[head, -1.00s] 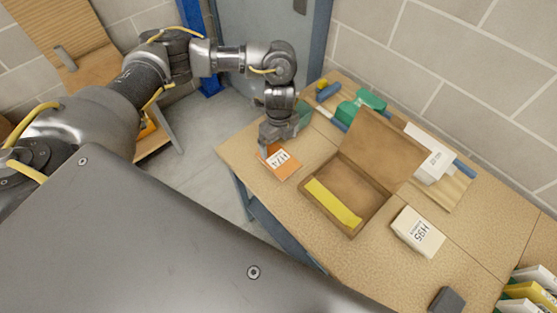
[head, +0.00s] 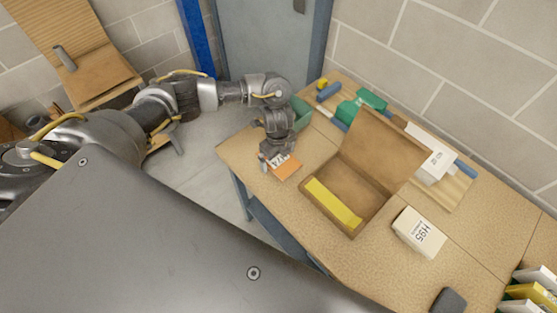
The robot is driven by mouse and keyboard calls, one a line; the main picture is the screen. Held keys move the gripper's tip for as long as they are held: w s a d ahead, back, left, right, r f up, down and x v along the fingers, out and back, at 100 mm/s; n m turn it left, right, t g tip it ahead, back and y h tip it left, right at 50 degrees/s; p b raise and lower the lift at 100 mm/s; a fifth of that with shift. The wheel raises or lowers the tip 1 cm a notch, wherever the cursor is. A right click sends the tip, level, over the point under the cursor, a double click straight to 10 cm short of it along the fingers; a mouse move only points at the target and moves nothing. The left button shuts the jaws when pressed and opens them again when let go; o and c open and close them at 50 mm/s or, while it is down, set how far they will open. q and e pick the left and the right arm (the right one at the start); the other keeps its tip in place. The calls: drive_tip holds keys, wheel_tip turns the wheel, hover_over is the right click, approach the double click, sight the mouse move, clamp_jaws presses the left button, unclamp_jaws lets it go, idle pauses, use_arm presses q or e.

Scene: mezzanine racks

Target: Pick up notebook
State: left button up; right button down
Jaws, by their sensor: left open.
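A flat orange item with a white label, which looks like the notebook (head: 287,170), lies on the tan tabletop near its left edge. My left gripper (head: 268,161) is open and points down at the notebook's left side, covering part of it and its label. Whether the fingers touch it cannot be told. My right gripper is not in view.
An open cardboard box (head: 362,190) with a yellow strip (head: 332,203) inside stands right of the notebook. A white H95 box (head: 419,232) lies farther right. Green items (head: 361,106) and a white box (head: 432,152) are at the back. The tabletop's front middle is clear.

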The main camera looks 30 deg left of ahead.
use_arm(q)
drive_tip(key=c, duration=0.4)
drive_tip(key=shift+r, duration=0.1)
drive_tip(key=c, duration=0.6)
